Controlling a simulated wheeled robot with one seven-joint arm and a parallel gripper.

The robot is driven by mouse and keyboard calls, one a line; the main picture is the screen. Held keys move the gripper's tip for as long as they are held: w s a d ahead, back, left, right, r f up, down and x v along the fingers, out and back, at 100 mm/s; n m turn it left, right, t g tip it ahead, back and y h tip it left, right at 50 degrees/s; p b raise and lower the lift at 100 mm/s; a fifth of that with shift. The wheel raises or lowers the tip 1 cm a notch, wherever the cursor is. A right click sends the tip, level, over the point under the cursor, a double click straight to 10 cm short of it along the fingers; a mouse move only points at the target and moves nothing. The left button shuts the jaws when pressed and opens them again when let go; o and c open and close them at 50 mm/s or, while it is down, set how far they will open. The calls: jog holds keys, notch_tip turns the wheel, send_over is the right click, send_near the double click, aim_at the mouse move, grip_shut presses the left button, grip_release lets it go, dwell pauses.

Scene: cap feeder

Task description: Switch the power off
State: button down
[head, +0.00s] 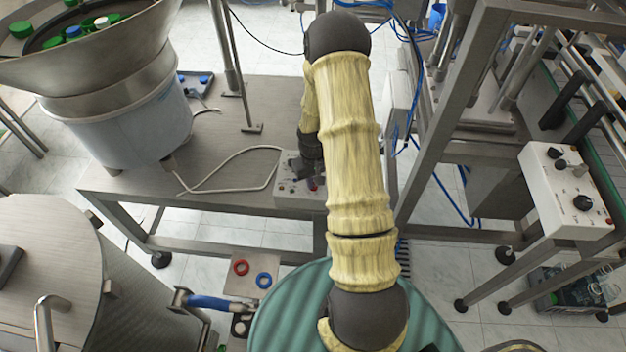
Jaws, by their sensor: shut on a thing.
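A small pale control box (290,200) stands at the right end of the metal table, with a grey cable running from its left side. My gripper (309,178) is at the top face of this box, beneath my arm in its cream sleeve. Its jaws are shut on a small control there, seemingly the power switch. A bit of red shows at the fingertips. The fingers and arm hide much of the panel, so I cannot tell the switch's position.
A large bowl feeder (120,130) with green and blue caps stands left on the table (225,130). Another control box (560,190) with black knobs is on the conveyor frame at right. The table's middle is mostly clear.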

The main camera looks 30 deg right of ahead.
jog(key=shift+w+r, duration=0.1)
jog(key=shift+w, duration=0.05)
jog(key=c, duration=1.5)
grip_release()
notch_tip(320, 180, up, 17)
jog(key=shift+r+b, duration=0.2)
jog(key=shift+b, duration=0.3)
